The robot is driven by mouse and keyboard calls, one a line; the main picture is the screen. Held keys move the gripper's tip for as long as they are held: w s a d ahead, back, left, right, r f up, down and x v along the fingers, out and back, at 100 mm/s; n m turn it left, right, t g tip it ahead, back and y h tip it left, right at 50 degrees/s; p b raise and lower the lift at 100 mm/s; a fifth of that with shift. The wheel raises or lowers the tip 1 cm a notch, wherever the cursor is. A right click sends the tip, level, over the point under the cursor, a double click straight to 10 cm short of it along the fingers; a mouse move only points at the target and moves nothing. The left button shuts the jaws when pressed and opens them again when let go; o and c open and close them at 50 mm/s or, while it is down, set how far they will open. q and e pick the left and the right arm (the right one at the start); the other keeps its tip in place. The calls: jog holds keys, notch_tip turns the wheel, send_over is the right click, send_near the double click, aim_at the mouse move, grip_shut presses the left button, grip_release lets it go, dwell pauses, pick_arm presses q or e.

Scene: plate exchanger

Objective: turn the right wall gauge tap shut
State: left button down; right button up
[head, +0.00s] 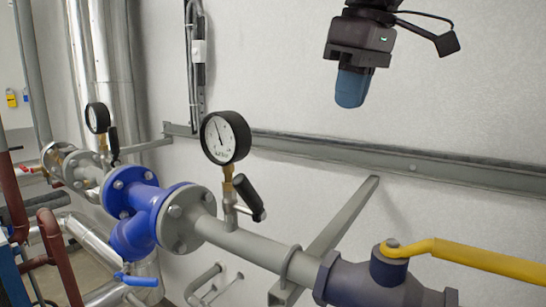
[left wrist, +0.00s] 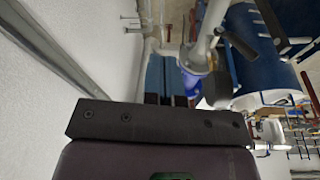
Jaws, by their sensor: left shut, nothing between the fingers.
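The right wall gauge (head: 225,138) is a round white dial with a black rim, upright on a brass stem above the grey pipe. Its tap has a black handle (head: 247,196), which slants from upper left to lower right beside the stem. My left gripper (head: 352,88) is in the upper right of the head view, to the right of and above the gauge, well apart from the tap. Its blue fingers are together and empty; they also show in the left wrist view (left wrist: 167,78). My right gripper is in neither view.
The left gauge (head: 97,118) with its own black handle stands further left. A blue flanged fitting (head: 150,210) sits on the pipe left of the tap. A yellow lever (head: 475,257) reaches out at lower right. A grey rail (head: 380,158) runs along the wall.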

pick_arm(q)
jog(key=s+a+r+n+g+y, duration=0.2)
jog(key=a+r+g+y, duration=0.1)
jog(key=a+y, duration=0.15)
jog(key=b, duration=0.2)
send_near(253, 187)
jog(key=w+a+f, duration=0.2)
jog(key=w+f, duration=0.2)
jog(key=shift+n+h, duration=0.25)
jog(key=shift+n, duration=0.15)
jog(key=s+f, duration=0.1)
jog(key=s+a+f, duration=0.1)
jog(key=s, duration=0.1)
jog(key=shift+a+f, duration=0.15)
jog(key=shift+a, duration=0.05)
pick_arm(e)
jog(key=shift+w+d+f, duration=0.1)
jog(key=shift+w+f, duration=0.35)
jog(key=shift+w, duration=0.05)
pick_arm(q)
jog(key=shift+d, duration=0.1)
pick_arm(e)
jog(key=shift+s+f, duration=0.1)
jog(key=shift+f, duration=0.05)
